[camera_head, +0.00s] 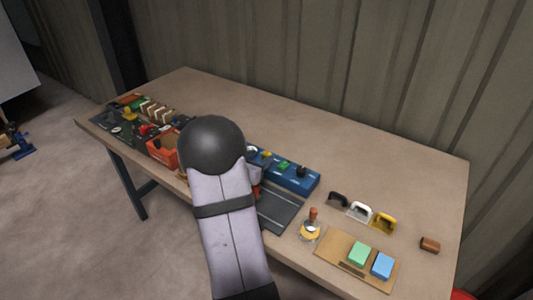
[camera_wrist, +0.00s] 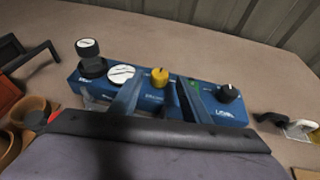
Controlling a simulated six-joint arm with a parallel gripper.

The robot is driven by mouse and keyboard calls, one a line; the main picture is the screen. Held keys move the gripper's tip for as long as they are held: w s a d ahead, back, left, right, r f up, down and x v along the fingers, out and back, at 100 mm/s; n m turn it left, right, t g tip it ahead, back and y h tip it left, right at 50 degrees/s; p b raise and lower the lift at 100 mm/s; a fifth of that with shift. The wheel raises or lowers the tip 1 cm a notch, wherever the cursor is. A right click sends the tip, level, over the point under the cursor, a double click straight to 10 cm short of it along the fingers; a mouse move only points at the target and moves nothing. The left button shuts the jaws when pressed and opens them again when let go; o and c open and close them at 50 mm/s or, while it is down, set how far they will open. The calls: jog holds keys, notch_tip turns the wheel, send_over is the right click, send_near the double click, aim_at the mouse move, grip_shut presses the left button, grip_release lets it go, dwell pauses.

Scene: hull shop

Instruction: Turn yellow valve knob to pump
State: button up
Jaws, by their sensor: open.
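A yellow knob (camera_wrist: 159,77) stands upright on a blue panel (camera_wrist: 232,106) in the wrist view. The small lettering beside it is too blurred to read, so I cannot tell which mark it points to. My gripper (camera_wrist: 156,92) is open, its two fingers on the near side of the yellow knob, one towards each side of it. I cannot tell whether they touch it. In the head view my arm hides the gripper and part of the blue panel (camera_head: 305,185).
The panel also bears a black knob (camera_wrist: 229,93), a white round dial (camera_wrist: 121,74) and a tall black-and-white knob (camera_wrist: 89,56). An orange box (camera_head: 161,150) and a dark board lie left. Handles (camera_head: 384,222) and a board with green and blue blocks (camera_head: 381,266) lie right. The table's back is clear.

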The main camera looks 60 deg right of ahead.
aim_at(266, 154)
jog(key=shift+p+x, duration=0.6)
jog(key=shift+x, duration=2.2)
jog(key=c, duration=1)
jog(key=shift+c, duration=0.2)
jog(key=shift+m+g, duration=0.8)
jog(key=shift+g, duration=0.1)
jog(key=o, duration=1)
jog(key=shift+o, duration=0.2)
jog(key=shift+a, duration=0.1)
